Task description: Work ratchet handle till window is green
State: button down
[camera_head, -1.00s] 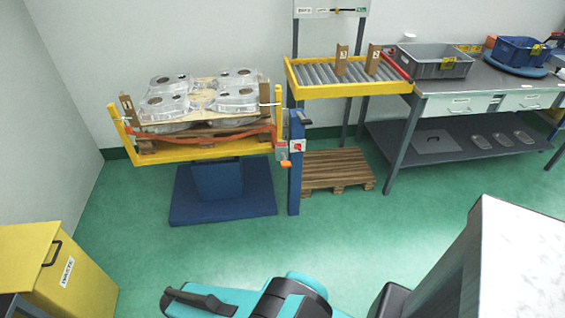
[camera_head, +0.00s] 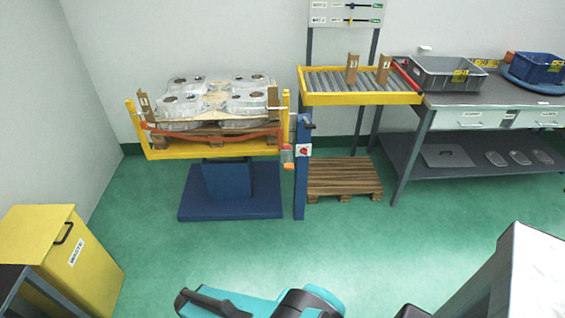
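An orange strap (camera_head: 215,134) runs across the front of a stack of aluminium castings (camera_head: 184,107) on a yellow-framed lift table (camera_head: 200,152). At the frame's right end hangs a small grey device (camera_head: 287,153) with an orange end (camera_head: 288,166), which looks like the ratchet and its handle. A window on it is too small to make out, and so is its colour. My gripper is not in view. Only teal and black parts of my own body show at the bottom edge, well apart from the lift table.
A roller conveyor (camera_head: 330,82), a wooden pallet (camera_head: 344,174) and a workbench (camera_head: 490,97) are to the right. A yellow bin (camera_head: 45,250) is front left. Green floor before the lift is clear.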

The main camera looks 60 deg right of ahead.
aim_at(288, 165)
jog(key=z, duration=0.15)
jog(key=i, duration=0.95)
jog(key=u, duration=0.1)
